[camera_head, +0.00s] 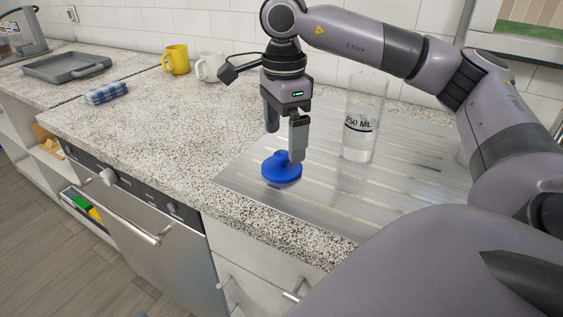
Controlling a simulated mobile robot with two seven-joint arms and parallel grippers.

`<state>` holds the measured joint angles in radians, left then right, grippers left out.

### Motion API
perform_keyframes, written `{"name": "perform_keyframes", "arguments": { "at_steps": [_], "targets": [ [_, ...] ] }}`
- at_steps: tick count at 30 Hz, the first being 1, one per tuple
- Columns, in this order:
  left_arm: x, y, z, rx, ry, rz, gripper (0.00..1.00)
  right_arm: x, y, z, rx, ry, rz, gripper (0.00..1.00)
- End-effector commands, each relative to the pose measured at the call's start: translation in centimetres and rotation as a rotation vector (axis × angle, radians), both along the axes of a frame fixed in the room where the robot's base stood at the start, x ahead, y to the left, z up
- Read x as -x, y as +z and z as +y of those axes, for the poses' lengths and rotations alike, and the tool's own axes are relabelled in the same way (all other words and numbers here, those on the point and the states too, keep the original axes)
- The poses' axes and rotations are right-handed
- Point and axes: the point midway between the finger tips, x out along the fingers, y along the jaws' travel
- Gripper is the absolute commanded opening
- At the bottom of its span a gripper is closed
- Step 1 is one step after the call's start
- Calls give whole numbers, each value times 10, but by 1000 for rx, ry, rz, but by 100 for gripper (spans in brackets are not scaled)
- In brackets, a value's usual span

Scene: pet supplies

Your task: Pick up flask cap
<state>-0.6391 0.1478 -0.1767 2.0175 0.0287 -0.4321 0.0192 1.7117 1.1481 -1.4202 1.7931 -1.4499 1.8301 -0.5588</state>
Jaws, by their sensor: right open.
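The blue flask cap (277,171) lies on the ribbed metal drainboard, knob upward, near its left edge. My right gripper (285,146) points down just above the cap with its jaws apart. One finger is close to the cap's knob in the picture; I cannot tell whether it touches. A clear flask (361,135) marked "250 ML" stands upright to the right of the gripper. My left gripper is not in the picture.
The drainboard (318,212) is set in a speckled counter (150,130). A yellow mug (176,59) and a white mug (210,67) stand at the back. A folded checked cloth (106,93) and a grey tray (67,66) are left. The counter left of the cap is clear.

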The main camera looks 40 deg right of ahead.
Motion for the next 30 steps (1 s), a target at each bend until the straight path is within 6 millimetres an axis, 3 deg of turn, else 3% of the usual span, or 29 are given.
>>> {"name": "perform_keyframes", "arguments": {
  "at_steps": [9, 19, 24, 30],
  "targets": [
    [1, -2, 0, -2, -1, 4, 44, 0, -42, 3, 1, -1, 1, 100],
    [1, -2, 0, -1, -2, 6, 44, 0, -50, 4, -1, 0, 0, 100],
    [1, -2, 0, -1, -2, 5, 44, -1, -50, 4, -1, -1, 0, 54],
    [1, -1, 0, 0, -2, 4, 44, -1, -50, 4, -1, -1, 0, 54]
  ]
}}
